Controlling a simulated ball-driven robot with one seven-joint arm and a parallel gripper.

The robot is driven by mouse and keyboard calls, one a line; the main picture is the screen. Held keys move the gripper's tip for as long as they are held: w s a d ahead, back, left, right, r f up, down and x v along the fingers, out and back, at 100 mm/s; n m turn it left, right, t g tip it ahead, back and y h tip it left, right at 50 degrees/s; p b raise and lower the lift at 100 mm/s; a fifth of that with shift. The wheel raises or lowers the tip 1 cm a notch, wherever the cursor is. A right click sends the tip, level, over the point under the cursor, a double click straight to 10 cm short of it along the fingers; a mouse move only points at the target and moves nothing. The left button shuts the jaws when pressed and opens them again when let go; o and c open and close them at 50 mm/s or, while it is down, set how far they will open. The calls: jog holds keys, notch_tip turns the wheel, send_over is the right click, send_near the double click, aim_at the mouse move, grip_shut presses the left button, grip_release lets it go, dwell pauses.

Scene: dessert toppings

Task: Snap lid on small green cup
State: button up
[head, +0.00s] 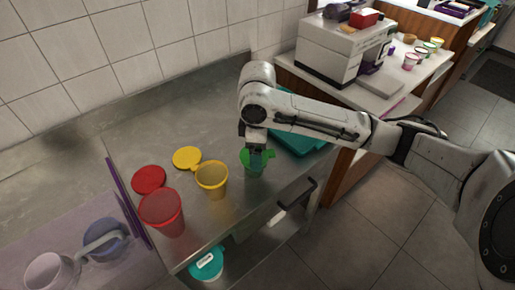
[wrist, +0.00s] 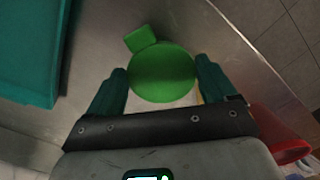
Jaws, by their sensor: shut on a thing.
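The small green cup (head: 252,169) stands upright on the metal counter, right of the yellow cup. My gripper (head: 257,153) points down over it and hides part of its top. The green lid (head: 268,153) is at the cup's mouth, its tab sticking out to the right. In the wrist view the round green lid (wrist: 162,75) sits between the two teal fingers of my gripper (wrist: 162,68), its tab toward the upper left. The gripper is shut on the lid. The lid hides the cup there; I cannot tell whether it is fully seated.
A yellow cup (head: 212,180) stands close by with a yellow lid (head: 187,158) behind it. A red cup (head: 162,213) and red lid (head: 149,180) are further left. A teal tray (head: 302,143) lies right of the green cup. The counter's front edge is near.

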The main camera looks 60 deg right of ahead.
jog(key=o, duration=0.8)
jog(key=shift+r+p, duration=2.85)
jog(key=shift+r, duration=0.15)
jog(key=shift+c, duration=0.2)
grip_shut()
